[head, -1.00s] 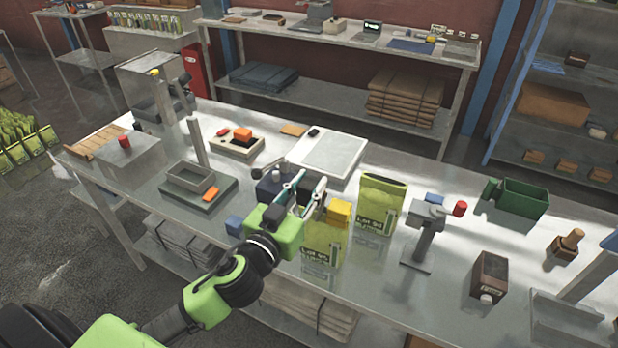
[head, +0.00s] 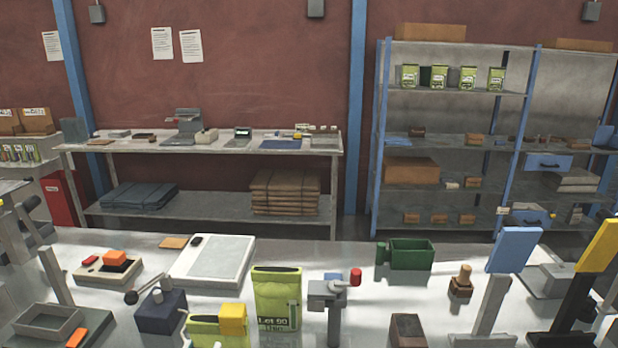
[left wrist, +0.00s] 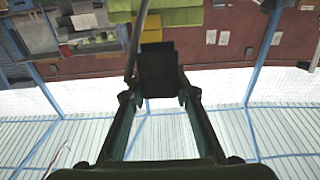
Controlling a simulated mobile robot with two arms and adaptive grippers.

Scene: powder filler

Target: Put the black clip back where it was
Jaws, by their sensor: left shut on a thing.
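The black clip (left wrist: 158,65) shows in the left wrist view as a dark block between the fingertips of my left gripper (left wrist: 158,94), which is shut on it. Neither this gripper nor the held clip shows in the head view now. A yellow clip (head: 233,318) sits at the top corner of the front green bag (head: 203,332) on the workbench. A second green bag (head: 277,299) stands upright behind it to the right. My right gripper is in neither view.
The workbench (head: 350,258) holds a white flat device (head: 212,262), a dark blue box (head: 160,311), a grey stand with a red knob (head: 328,293) and a green bin (head: 410,254). Blue (head: 514,250) and yellow (head: 599,246) panels stand upright at right. A shelf unit (head: 455,90) is behind.

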